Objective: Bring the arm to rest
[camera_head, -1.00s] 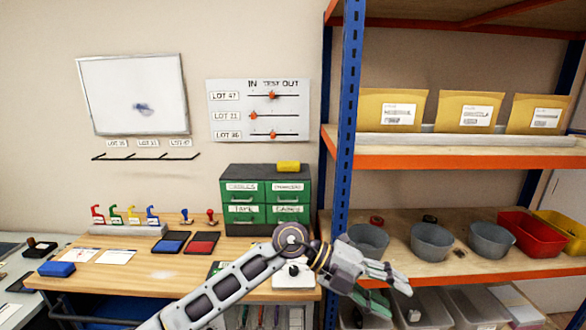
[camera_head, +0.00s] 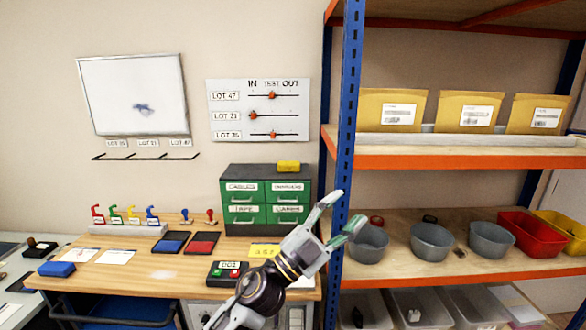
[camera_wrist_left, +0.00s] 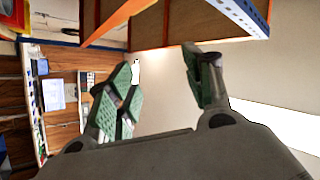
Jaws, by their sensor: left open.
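My left gripper (camera_head: 342,213) is open and empty in the head view. Its arm comes up from the bottom of the picture, and the fingers point up and right in front of the blue shelf post. In the left wrist view my left gripper (camera_wrist_left: 160,85) shows two spread green-padded fingers with nothing between them. My right gripper is in neither view.
The orange and blue shelf rack (camera_head: 347,140) stands right, with grey bowls (camera_head: 432,243) on its middle shelf. The wooden bench (camera_head: 130,276) is left, bearing a green drawer cabinet (camera_head: 266,200), a DC1 device (camera_head: 228,273) and stamp pads (camera_head: 202,243).

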